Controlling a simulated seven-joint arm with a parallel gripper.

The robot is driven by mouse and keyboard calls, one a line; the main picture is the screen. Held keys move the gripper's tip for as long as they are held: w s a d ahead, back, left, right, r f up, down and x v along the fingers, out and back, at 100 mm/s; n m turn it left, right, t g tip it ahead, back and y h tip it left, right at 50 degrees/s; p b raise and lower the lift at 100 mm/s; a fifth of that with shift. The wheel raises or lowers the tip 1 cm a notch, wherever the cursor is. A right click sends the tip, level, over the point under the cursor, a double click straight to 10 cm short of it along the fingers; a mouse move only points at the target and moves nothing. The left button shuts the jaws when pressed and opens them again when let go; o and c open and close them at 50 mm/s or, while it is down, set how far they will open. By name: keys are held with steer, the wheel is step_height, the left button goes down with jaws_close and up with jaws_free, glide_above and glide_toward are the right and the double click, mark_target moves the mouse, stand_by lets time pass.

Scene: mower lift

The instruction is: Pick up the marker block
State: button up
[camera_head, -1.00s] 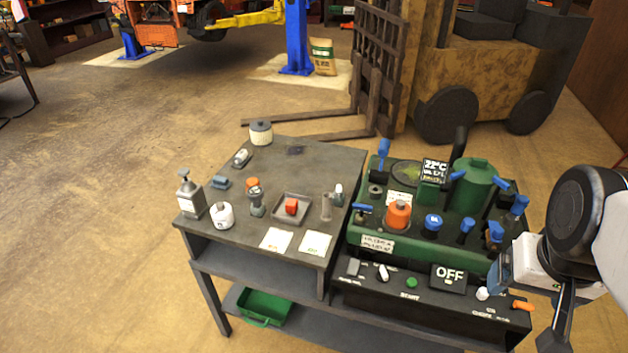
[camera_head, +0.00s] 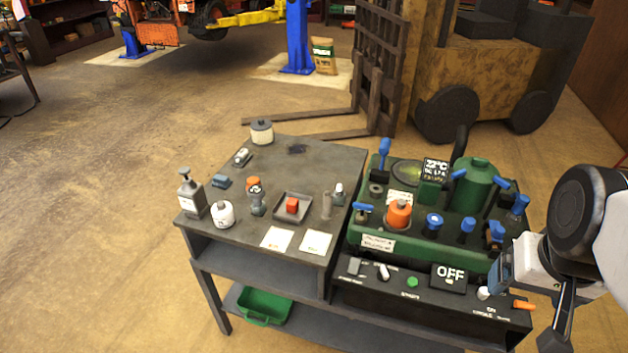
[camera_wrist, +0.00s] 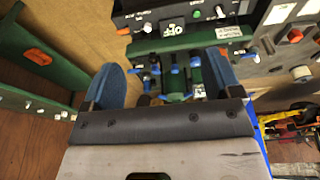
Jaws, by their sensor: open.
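A small red block (camera_head: 292,204), which looks like the marker block, sits in a shallow grey tray (camera_head: 278,214) on the grey worktop. It also appears as an orange-red block in the wrist view (camera_wrist: 295,35) at the upper right. My gripper (camera_head: 503,268) is at the far right, beside the green machine and well away from the block. In the wrist view my gripper (camera_wrist: 168,78) shows its two blue fingers spread apart, with nothing held between them. A small blue-grey block (camera_head: 221,182) lies on the worktop left of the tray.
The green machine (camera_head: 377,242), with blue handles and an orange knob (camera_head: 399,213), stands between my gripper and the tray. A pump bottle (camera_head: 191,196), a white jar (camera_head: 223,214) and a glass cylinder (camera_head: 326,206) surround the tray. Two paper cards (camera_head: 316,242) lie in front.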

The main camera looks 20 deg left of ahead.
stand_by(0.3)
steer(key=c, duration=0.3)
steer(key=shift+c, duration=0.2)
